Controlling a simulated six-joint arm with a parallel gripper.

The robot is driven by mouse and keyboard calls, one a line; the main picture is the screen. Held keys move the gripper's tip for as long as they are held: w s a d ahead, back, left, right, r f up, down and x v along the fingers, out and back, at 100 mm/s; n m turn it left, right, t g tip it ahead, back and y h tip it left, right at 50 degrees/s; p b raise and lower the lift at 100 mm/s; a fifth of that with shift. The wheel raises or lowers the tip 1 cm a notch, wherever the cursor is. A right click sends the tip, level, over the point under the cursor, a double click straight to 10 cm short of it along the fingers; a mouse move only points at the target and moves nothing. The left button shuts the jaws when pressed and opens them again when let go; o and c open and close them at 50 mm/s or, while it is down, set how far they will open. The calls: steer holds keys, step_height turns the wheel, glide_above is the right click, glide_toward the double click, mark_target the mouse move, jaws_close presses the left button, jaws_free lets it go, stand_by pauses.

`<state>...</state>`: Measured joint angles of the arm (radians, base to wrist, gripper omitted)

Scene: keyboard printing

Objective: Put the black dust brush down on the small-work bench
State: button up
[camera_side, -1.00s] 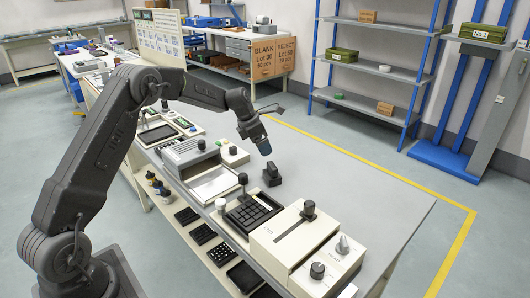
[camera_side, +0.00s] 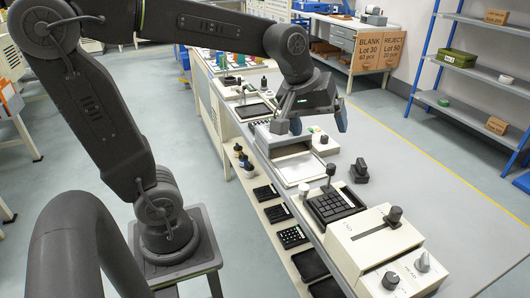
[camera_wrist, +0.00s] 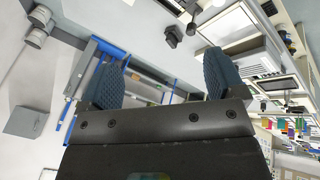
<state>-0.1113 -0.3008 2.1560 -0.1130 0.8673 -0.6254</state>
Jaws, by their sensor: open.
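A small black object that looks like the dust brush (camera_side: 360,171) stands on the bare grey top of the bench (camera_side: 430,195), right of the black keypad. In the wrist view a dark shape near the top, probably the same brush (camera_wrist: 173,37), lies well beyond the fingers. My gripper (camera_side: 318,122) is above the machines at the bench's left edge, up and left of the brush and apart from it. Its blue ribbed fingers (camera_wrist: 162,78) are spread with nothing between them.
A black keypad (camera_side: 334,206), a cream machine with a dark knob (camera_side: 377,240) and a silver-topped box (camera_side: 301,170) line the bench's left side. Black pads lie on a lower shelf. The bench's right side is clear. Blue-framed shelves (camera_side: 462,57) stand behind.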

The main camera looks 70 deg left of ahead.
steer(key=s+d+f+m, duration=0.2)
steer(key=s+m, duration=0.7)
steer(key=s, duration=0.3)
steer(key=shift+f+t, duration=0.3)
steer(key=shift+f, duration=0.1)
